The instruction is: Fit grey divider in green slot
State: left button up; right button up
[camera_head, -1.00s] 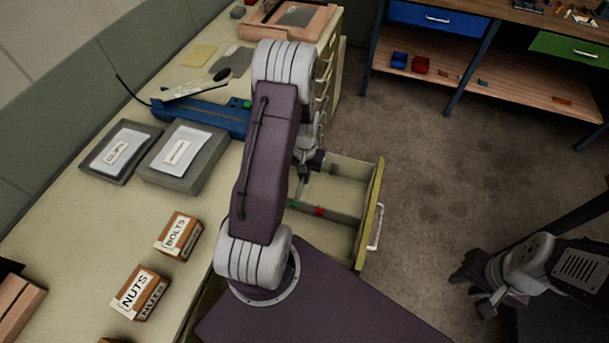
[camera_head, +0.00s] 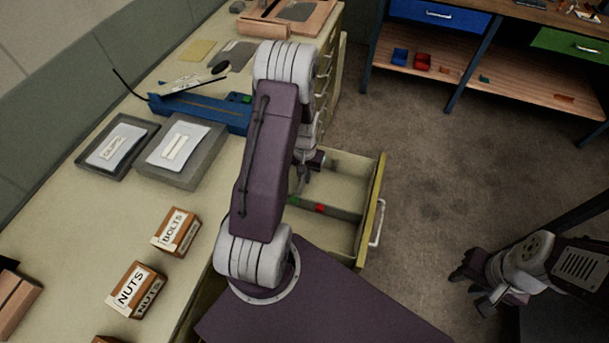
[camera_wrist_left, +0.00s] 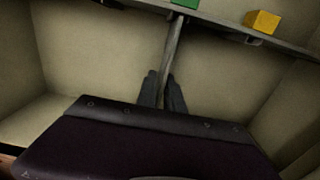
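The grey divider (camera_wrist_left: 173,45) is a thin strip seen nearly edge-on in the left wrist view. It runs from between the fingers of my left gripper (camera_wrist_left: 162,76) to the rail near the green marker (camera_wrist_left: 184,3). The fingers lie close against both sides of it. A dark bracket shows under the green marker at the divider's far end; whether the divider sits inside it I cannot tell. In the head view my left gripper (camera_head: 303,183) is low inside the open drawer, beside the green marker (camera_head: 295,200). My right gripper (camera_head: 474,292) hangs at lower right, away from the drawer.
The rail also bears a red marker (camera_head: 319,208) and a yellow marker (camera_wrist_left: 262,22). The drawer front (camera_head: 371,215) stands out over clear floor. Boxes marked BOLTS (camera_head: 176,232) and NUTS (camera_head: 136,289) and a blue tool (camera_head: 205,112) are on the counter.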

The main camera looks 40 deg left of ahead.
pick_arm(q)
jog(key=shift+o, duration=1)
notch_tip(320, 180, up, 9)
jog(key=shift+r+p, duration=0.1)
jog(key=shift+p, duration=0.35)
